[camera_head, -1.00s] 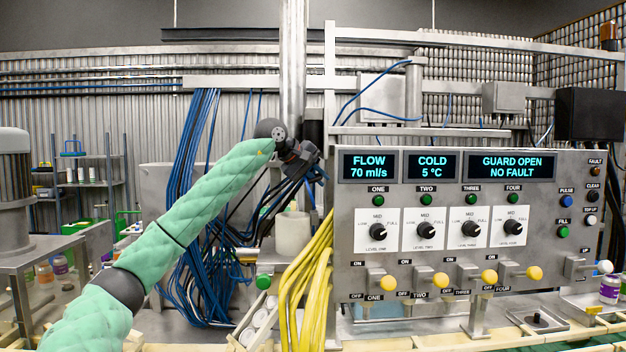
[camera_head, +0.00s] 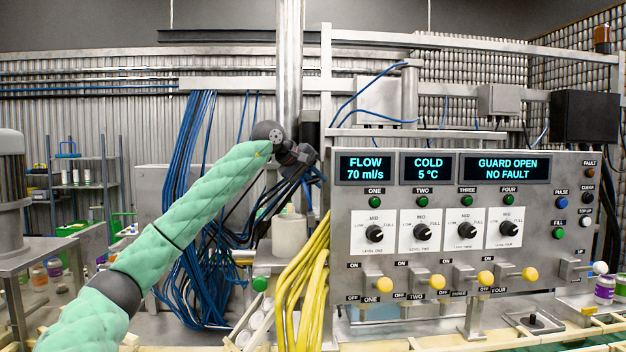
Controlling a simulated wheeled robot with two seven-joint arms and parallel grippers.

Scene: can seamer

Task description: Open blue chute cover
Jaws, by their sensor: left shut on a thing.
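My left arm reaches in from the lower left in its green sleeve. My left gripper (camera_head: 303,158) is at the middle of the view, in front of the steel column and beside the left edge of the control panel. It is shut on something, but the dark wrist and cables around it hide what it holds. I cannot make out a blue chute cover anywhere in view. My right gripper is not in view.
The control panel (camera_head: 440,235) with knobs and yellow-tipped levers fills the right; its display reads GUARD OPEN, NO FAULT. Yellow cables (camera_head: 303,285) and blue cables (camera_head: 190,230) hang near my arm. A white cylinder (camera_head: 289,236) stands below the gripper.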

